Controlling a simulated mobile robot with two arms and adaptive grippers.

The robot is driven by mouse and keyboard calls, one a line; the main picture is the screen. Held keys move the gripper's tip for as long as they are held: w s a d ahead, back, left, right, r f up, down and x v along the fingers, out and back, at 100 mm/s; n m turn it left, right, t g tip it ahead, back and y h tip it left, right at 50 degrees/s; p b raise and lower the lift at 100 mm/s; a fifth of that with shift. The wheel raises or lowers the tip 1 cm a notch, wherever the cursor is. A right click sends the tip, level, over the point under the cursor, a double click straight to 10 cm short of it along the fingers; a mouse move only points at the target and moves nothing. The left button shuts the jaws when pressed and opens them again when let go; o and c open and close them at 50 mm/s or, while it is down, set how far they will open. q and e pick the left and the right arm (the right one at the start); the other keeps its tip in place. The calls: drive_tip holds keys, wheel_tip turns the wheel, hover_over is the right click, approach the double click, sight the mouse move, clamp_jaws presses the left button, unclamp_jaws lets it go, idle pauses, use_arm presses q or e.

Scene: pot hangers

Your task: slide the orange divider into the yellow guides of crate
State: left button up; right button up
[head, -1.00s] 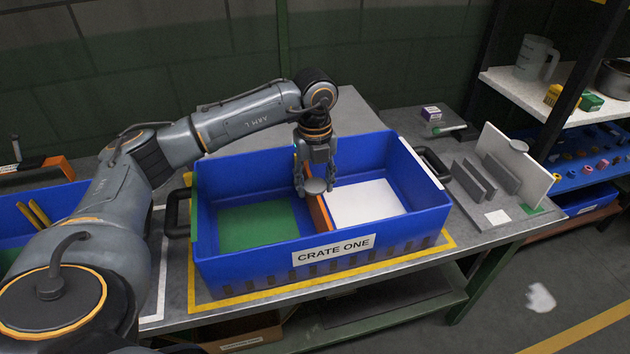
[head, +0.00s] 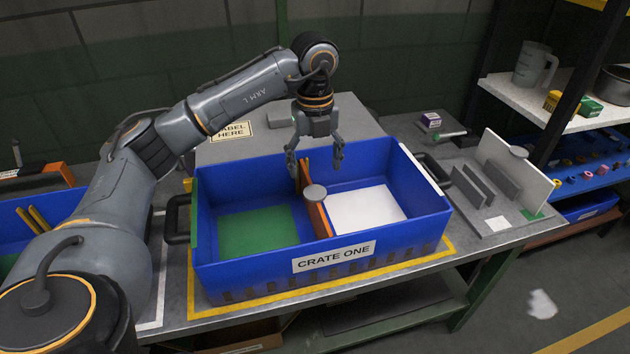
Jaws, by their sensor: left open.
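The blue crate (head: 235,265), labelled CRATE ONE, stands on the table inside a yellow outline. The orange divider (head: 318,215) stands upright across its middle, between a green floor panel (head: 257,230) on the left and a white one (head: 366,207) on the right. A round grey knob (head: 315,193) tops the divider. The divider appears to be in line with the guides, which are mostly hidden; how deep it sits I cannot tell. My left gripper (head: 314,172) is open and empty, above and behind the knob, apart from it. My right gripper is out of view.
A second blue crate (head: 65,205) with an orange part stands at the left. A white-backed stand (head: 520,170) with grey plates is right of the crate. A shelf (head: 540,100) with a jug (head: 533,65) stands at far right.

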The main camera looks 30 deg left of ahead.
use_arm(q)
drive_tip(key=shift+r, duration=2.25)
